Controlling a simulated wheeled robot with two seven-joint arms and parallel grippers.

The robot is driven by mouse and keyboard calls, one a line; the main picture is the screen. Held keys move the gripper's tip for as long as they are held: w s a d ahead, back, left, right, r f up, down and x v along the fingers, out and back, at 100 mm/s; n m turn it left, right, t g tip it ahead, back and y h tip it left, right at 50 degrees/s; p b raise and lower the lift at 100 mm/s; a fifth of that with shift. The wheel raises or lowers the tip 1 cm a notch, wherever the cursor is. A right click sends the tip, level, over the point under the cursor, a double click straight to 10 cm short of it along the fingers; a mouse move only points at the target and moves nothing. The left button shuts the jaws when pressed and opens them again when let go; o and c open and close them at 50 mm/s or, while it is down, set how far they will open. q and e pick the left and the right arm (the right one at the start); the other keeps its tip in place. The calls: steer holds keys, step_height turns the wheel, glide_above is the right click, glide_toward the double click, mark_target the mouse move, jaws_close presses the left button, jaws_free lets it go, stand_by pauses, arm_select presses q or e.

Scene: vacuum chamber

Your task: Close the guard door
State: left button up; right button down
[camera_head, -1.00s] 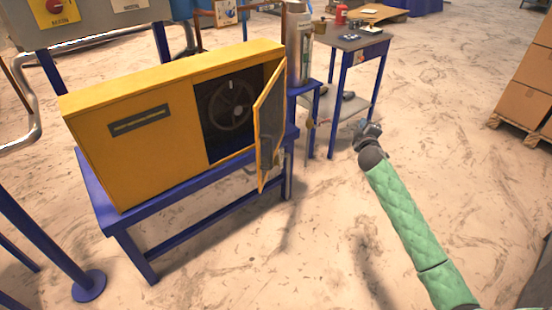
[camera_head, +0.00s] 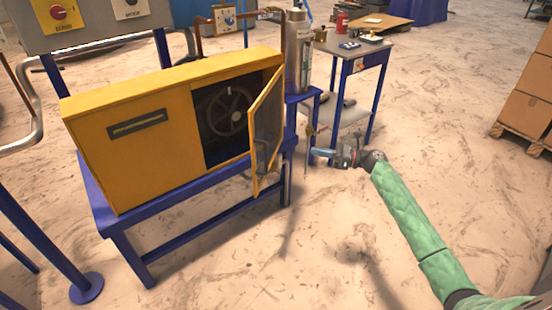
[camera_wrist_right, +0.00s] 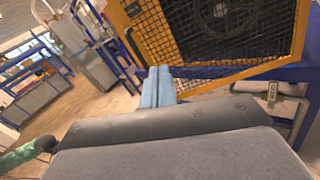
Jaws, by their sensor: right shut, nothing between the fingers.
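The yellow guard door (camera_head: 265,125) is hinged at the right end of the yellow housing (camera_head: 130,165) and stands open, swung outward. Through the opening a dark spoked wheel (camera_head: 226,108) shows inside. In the right wrist view the mesh panel of the door (camera_wrist_right: 225,35) fills the upper right. My right gripper (camera_head: 318,152) is to the right of the door, apart from it, with its fingers pointing left. Its blue fingers (camera_wrist_right: 157,85) are together and empty in the wrist view, below the door's lower left corner. My left gripper is out of view.
The housing sits on a blue stand (camera_head: 120,220). A metal cylinder (camera_head: 298,55) stands behind the door. A small table (camera_head: 372,48) with items is at the back, and cardboard boxes (camera_head: 525,90) are on the right. The floor in front is clear.

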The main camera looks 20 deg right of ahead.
arm_select(q)
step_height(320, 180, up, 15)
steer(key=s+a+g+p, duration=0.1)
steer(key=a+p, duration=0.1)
steer(key=p, duration=0.2)
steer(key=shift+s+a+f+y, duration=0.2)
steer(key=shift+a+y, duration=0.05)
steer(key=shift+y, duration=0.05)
arm_select(e)
steer(key=w+a+n+g, duration=0.2)
steer(key=a+n, duration=0.2)
steer(key=a, duration=1)
steer(key=shift+w+a+f+g+y, duration=0.25)
steer(key=shift+w+f+g+y, duration=0.05)
steer(key=shift+f+g+y, duration=0.1)
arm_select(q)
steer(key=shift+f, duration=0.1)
arm_select(e)
steer(key=shift+a, duration=0.1)
